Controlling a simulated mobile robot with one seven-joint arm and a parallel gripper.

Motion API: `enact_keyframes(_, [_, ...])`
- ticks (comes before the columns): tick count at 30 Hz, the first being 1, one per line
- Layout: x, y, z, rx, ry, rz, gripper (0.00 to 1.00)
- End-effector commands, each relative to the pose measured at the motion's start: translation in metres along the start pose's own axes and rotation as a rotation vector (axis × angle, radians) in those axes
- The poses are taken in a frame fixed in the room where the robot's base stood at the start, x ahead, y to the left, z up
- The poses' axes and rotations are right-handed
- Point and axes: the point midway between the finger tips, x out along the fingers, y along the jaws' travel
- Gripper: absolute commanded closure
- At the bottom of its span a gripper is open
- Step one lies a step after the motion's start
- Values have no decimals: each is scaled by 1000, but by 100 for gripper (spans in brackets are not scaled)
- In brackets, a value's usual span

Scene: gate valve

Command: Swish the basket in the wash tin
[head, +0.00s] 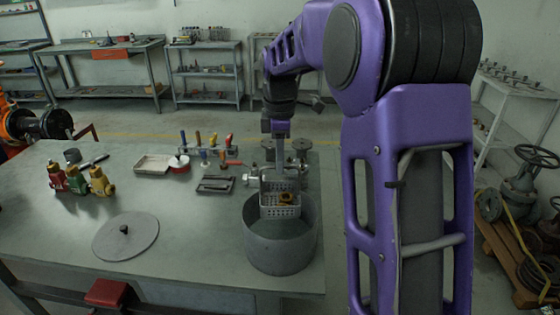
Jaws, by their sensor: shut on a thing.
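A small grey perforated basket (281,210) hangs upright at the far side of the opening of the round grey wash tin (281,255). A brass-coloured ring-like part (286,198) shows inside the basket. My gripper (280,150) is above the tin, pointing down, shut on the basket's upright handle. The basket's lower edge seems to be at about rim height or just inside the tin; the exact depth is hard to tell. The tin stands near the table's right edge. Its round lid (126,237) with a dark knob lies flat on the table to the left.
A shallow tray (155,164), a dark tray (215,184) and a rack of coloured-handled tools (206,150) lie behind. Metal valve parts (301,148) stand close behind the basket. Bare table lies between lid and tin.

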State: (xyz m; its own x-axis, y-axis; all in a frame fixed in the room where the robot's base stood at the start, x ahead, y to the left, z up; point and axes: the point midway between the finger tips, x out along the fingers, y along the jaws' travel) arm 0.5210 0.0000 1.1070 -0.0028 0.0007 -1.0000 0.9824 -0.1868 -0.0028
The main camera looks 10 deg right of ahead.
Motion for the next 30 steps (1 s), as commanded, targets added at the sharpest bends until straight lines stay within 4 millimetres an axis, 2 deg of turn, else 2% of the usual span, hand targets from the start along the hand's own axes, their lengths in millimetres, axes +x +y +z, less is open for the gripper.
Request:
enact_keyframes(14, [-3,0,0,0,0,2,100])
enact_keyframes(30, [-29,0,0,0,1,2,100])
